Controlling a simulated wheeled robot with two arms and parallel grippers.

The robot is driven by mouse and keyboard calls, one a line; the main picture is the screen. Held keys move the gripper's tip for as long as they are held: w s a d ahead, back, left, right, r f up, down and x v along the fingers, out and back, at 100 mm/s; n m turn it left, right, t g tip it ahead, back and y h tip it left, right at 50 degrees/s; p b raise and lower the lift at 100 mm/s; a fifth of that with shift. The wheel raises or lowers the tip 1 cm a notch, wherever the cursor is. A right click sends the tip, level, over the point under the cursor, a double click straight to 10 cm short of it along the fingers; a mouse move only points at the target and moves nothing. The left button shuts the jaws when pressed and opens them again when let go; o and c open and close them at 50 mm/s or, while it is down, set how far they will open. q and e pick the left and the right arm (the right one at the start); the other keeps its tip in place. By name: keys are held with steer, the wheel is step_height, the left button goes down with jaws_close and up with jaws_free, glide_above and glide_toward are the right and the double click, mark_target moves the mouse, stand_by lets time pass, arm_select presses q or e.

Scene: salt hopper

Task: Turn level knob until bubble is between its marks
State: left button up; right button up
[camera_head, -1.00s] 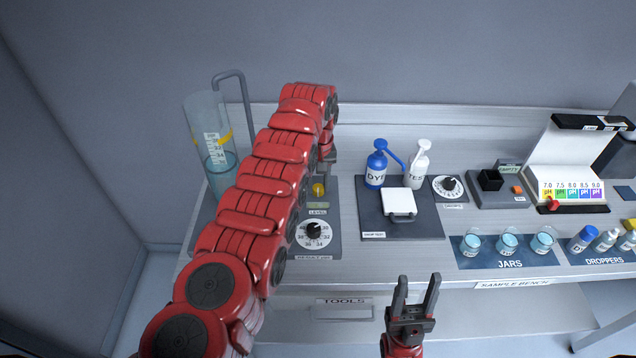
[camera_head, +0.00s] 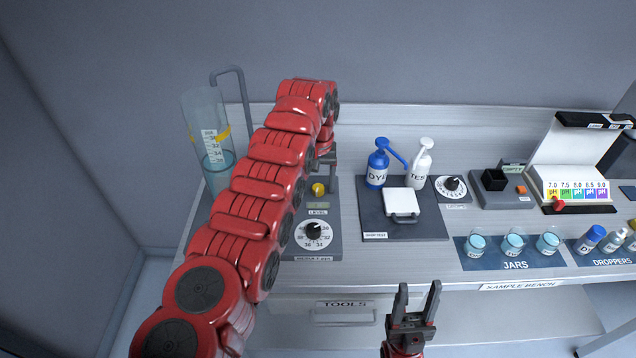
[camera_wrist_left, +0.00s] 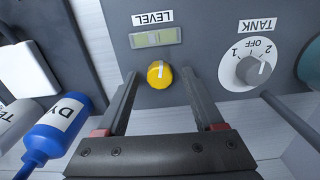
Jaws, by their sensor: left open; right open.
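The yellow level knob (camera_wrist_left: 160,74) sits on the grey panel, just ahead of my left gripper (camera_wrist_left: 160,88). The gripper is open, with one finger on each side of the knob in the left wrist view. The knob also shows in the head view (camera_head: 318,189). Beside it, under the LEVEL label, is the level vial (camera_wrist_left: 156,38), a small greenish window; I cannot make out its bubble or marks. In the head view, my left gripper (camera_head: 326,180) is partly hidden by its own arm. My right gripper (camera_head: 415,299) is open and empty in front of the bench.
A TANK dial (camera_wrist_left: 250,66) is beside the level knob, and a larger numbered dial (camera_head: 313,234) is on the same panel. A clear cylinder (camera_head: 208,140) stands left. The blue dye bottle (camera_head: 377,166) and white test bottle (camera_head: 418,166) stand to the right.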

mark_target(318, 187)
arm_select(q)
steer(key=shift+r, duration=1.5)
step_height(318, 187, up, 14)
steer(key=p, duration=1.4)
steer(key=shift+r, duration=0.2)
